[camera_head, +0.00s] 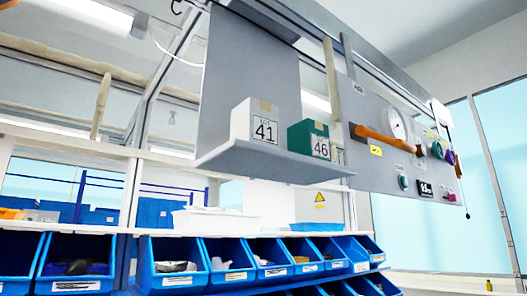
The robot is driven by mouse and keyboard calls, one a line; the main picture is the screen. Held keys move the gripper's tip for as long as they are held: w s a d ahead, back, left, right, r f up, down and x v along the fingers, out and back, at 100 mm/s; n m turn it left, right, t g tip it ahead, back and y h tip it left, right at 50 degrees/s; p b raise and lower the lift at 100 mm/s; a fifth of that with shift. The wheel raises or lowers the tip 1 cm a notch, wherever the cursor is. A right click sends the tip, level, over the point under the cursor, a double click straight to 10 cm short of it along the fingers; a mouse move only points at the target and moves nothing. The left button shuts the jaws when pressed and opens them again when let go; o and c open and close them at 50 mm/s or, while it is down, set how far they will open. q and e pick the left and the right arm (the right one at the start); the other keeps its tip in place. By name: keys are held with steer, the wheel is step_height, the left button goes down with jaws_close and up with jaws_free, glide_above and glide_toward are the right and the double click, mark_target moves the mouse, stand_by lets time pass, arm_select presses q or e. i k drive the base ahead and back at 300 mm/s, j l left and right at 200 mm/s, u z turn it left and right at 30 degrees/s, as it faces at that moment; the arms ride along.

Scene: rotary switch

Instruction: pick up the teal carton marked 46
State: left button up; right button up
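The teal carton (308,139) with a white label reading 46 stands upright on a grey hanging shelf (270,163). A larger white carton (254,121) labelled 41 stands just to its left on the same shelf. A strip of tan tape shows on top of each carton. Neither of my grippers is in view, and nothing touches the teal carton.
A grey panel (385,120) right of the shelf carries an orange handle (385,137), a round gauge (396,124) and several knobs. Blue bins (172,265) line the rack below. A grey back plate (240,60) rises behind the cartons.

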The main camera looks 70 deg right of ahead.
mark_target(309, 137)
steer(key=z, duration=0.45)
steer(key=k+z, duration=0.15)
steer(key=z, duration=0.75)
steer(key=l+z, duration=0.15)
steer(key=z, duration=0.3)
steer(key=k+l+z, duration=0.1)
steer(key=z, duration=0.3)
